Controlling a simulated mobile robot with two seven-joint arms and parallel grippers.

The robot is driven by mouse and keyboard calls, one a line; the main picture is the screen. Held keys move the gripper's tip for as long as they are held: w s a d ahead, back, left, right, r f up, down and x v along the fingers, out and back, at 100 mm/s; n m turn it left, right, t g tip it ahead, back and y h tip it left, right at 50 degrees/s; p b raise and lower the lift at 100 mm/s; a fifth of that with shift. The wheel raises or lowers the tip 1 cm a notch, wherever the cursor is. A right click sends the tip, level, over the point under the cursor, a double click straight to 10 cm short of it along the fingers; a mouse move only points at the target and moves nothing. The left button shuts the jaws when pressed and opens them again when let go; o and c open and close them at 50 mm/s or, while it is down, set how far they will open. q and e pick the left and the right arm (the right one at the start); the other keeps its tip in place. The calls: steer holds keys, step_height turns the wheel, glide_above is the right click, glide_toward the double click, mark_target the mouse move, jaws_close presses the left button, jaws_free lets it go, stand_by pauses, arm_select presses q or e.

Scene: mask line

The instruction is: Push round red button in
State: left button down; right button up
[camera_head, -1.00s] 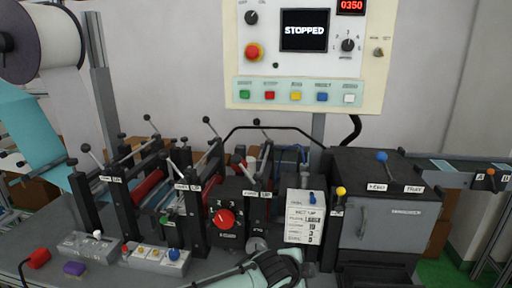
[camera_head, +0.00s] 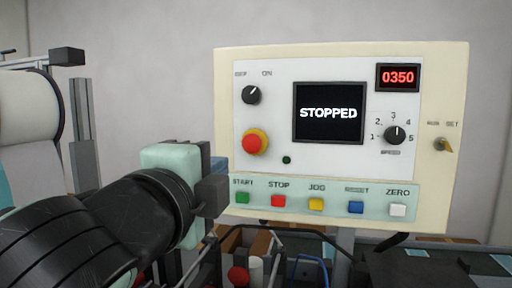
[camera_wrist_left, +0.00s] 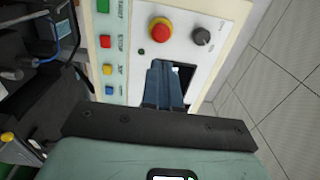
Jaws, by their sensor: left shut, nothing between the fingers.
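The round red button (camera_head: 253,143) is a domed mushroom knob on a yellow collar, at the left of the control panel (camera_head: 350,170). It stands out from the panel face. It also shows in the left wrist view (camera_wrist_left: 160,30), just beyond the fingertips. My left gripper (camera_head: 214,180) is shut and empty, at the panel's left edge, lower and to the left of the button. In the left wrist view its dark fingers (camera_wrist_left: 165,85) point toward the panel and look apart from the button. My right gripper is not in view.
A screen (camera_head: 328,113) reads STOPPED, beside a red 0350 display (camera_head: 398,77). A rotary switch (camera_head: 251,95) sits above the button. A row of small square buttons, including a red STOP button (camera_head: 278,200), lies below. Machine parts stand under the panel.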

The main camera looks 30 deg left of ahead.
mark_target(250, 146)
arm_select(q)
steer(key=p+x, duration=0.2)
steer(key=x, duration=1.2)
steer(key=shift+w+f, duration=0.1)
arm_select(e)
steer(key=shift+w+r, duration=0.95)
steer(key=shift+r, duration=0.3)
